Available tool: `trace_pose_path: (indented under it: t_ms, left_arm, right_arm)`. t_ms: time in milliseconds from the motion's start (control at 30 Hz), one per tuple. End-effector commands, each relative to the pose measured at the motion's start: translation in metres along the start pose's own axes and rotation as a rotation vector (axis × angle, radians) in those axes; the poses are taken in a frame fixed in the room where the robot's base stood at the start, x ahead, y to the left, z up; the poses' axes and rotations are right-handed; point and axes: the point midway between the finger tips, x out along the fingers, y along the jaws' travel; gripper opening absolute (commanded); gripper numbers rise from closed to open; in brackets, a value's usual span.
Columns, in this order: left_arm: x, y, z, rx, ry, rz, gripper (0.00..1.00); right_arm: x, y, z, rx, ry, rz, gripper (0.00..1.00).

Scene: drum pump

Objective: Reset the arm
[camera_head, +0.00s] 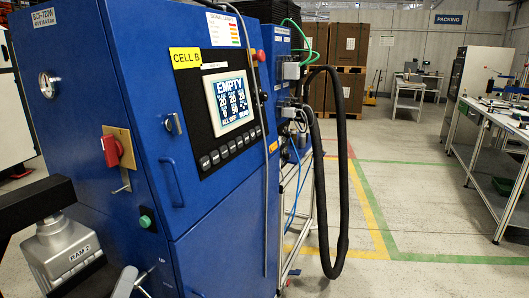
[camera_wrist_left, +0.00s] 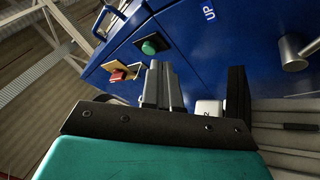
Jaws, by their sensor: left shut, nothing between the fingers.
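My left gripper (camera_head: 55,226) is at the lower left of the head view, in front of the blue cabinet (camera_head: 220,235). In the left wrist view its grey fingers (camera_wrist_left: 164,85) are together and empty, rising from a black plate above a teal body. They are apart from the cabinet's green button (camera_head: 147,222) and red switch (camera_head: 111,150). A grey block labelled RAM 2 (camera_head: 80,253) shows just below the fingers in the head view. A metal lever handle (camera_head: 125,282) is to its right; it also shows in the left wrist view (camera_wrist_left: 292,52). My right gripper is not in view.
The cabinet's screen (camera_head: 231,100) reads EMPTY. A thick black hose (camera_head: 344,190) loops down at its right. Boxes on pallets (camera_head: 350,45) stand behind. A workbench (camera_head: 480,110) is at the far right. The floor between is clear.

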Motion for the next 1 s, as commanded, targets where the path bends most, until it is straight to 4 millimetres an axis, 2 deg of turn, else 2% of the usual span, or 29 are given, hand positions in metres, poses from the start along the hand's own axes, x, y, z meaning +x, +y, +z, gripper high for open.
trace_pose_path:
  t_ms: [33,100,167,300,400,500,667,1000]
  left_arm:
    - [-0.017,-0.006,0.022,0.078,-0.071,-0.086,0.0]
    - [-0.043,-0.015,0.052,0.207,-0.192,-0.198,0.0]
    - [-0.068,-0.02,0.077,0.322,-0.314,-0.277,0.0]
    - [-0.131,-0.021,0.126,0.555,-0.623,-0.385,0.0]
    - [-0.171,-0.016,0.149,0.675,-0.816,-0.403,0.0]
    - [-0.198,-0.01,0.163,0.749,-0.954,-0.396,0.0]
    - [-0.216,-0.006,0.17,0.797,-1.044,-0.382,0.0]
    - [-0.216,-0.006,0.17,0.8,-1.047,-0.381,0.0]
  right_arm:
    - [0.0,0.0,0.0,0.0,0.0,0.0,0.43]
    - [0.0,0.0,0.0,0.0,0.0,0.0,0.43]
    - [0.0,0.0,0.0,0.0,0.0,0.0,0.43]
    - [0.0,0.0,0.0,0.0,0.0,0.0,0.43]
    - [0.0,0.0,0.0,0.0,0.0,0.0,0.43]
    - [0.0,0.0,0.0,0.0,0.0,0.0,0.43]
    - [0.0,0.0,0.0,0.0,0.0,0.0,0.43]
    - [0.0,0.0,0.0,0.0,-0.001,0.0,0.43]
